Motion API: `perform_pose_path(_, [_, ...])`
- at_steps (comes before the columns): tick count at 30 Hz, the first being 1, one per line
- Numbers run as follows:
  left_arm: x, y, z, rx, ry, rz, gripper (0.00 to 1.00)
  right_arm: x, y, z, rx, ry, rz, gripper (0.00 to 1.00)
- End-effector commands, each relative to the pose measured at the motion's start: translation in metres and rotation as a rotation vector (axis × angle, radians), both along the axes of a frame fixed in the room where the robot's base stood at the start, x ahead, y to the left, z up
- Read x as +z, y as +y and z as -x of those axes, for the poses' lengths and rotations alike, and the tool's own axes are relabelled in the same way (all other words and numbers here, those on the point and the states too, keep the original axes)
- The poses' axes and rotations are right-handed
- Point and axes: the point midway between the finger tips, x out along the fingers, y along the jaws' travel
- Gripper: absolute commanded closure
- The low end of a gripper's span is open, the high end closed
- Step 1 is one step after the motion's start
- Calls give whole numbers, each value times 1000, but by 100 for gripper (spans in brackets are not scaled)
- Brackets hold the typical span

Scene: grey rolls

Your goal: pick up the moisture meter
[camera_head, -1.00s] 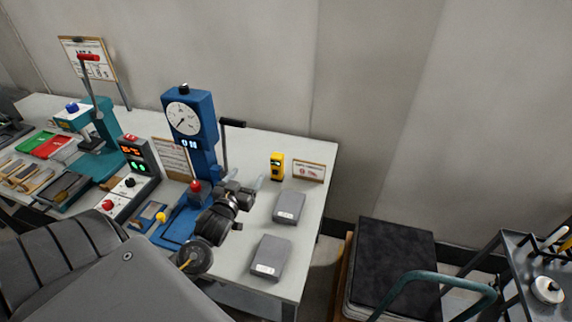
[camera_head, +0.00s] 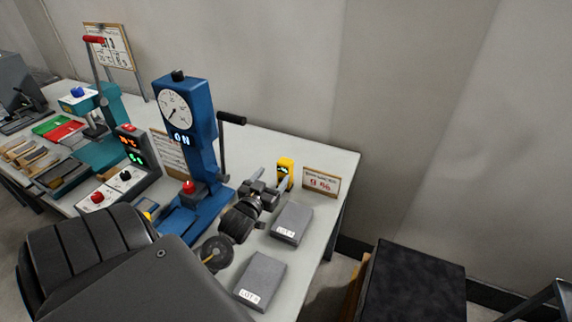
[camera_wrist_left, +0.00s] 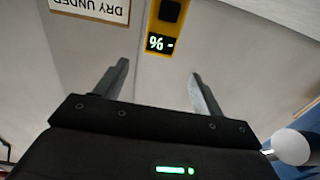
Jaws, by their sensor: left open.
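The moisture meter is a small yellow device (camera_head: 287,168) standing upright near the back right of the white table, partly hidden behind my gripper in the head view. In the left wrist view the meter (camera_wrist_left: 162,14) shows a dark display reading "% -". My left gripper (camera_head: 272,178) is open and just in front of the meter. In the left wrist view its fingers (camera_wrist_left: 160,80) are spread, with the meter beyond the tips and roughly in line with the gap. Nothing is between the fingers. My right gripper is not in view.
A small sign (camera_head: 321,182) stands right of the meter. Two grey blocks, one nearer (camera_head: 261,281) and one farther (camera_head: 292,223), lie on the table (camera_head: 334,160). A blue press with a dial (camera_head: 188,115) and black lever stands left of the gripper.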

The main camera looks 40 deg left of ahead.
Motion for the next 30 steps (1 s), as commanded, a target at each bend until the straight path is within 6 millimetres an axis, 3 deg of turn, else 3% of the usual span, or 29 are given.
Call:
perform_pose_path(3, [-16, -1, -1, -2, 0, 0, 31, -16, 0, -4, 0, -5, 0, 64])
perform_pose_path(12, [-18, 0, -3, -1, -1, 0, 31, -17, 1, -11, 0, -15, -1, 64])
perform_pose_path(22, [-16, 15, -45, 1, -1, -1, 31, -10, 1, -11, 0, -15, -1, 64])
perform_pose_path(30, [-17, 18, -55, 1, 0, 0, 31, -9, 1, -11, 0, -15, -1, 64])
